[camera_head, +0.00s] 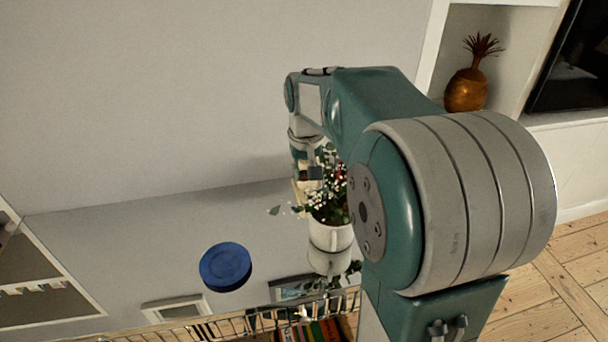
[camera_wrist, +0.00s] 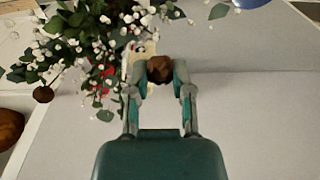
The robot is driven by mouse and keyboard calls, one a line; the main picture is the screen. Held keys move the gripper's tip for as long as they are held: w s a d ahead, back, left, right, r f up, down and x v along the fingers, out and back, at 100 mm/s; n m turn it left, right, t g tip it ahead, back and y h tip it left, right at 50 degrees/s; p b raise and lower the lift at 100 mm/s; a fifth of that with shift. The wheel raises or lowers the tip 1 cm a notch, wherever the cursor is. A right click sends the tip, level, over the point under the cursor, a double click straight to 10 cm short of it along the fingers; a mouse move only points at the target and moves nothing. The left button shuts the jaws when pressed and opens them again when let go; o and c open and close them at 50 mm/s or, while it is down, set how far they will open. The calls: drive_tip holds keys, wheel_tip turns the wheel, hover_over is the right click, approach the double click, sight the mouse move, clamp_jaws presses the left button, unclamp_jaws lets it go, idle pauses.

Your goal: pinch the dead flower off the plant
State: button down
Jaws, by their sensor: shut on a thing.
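The plant (camera_head: 328,205) has green leaves, small white blossoms and some red; it stands in a white jug (camera_head: 330,240) on the grey surface by the wall. In the wrist view the plant (camera_wrist: 85,45) fills the upper left. My gripper (camera_wrist: 160,70) is shut on a brown, withered flower head, the dead flower (camera_wrist: 160,66), just right of the foliage. Whether its stem is still joined to the plant cannot be seen. In the head view my gripper (camera_head: 308,172) is at the plant's upper left, and the flower is hard to make out.
A blue round object (camera_head: 226,266) lies left of the jug. A wire basket (camera_head: 255,322) with books is in front. A brown pineapple-like ornament (camera_head: 467,88) stands in the niche. A small brown ball (camera_wrist: 43,94) shows beside the leaves. The grey surface at left is mostly clear.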

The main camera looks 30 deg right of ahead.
drive_tip(key=shift+r, duration=1.05)
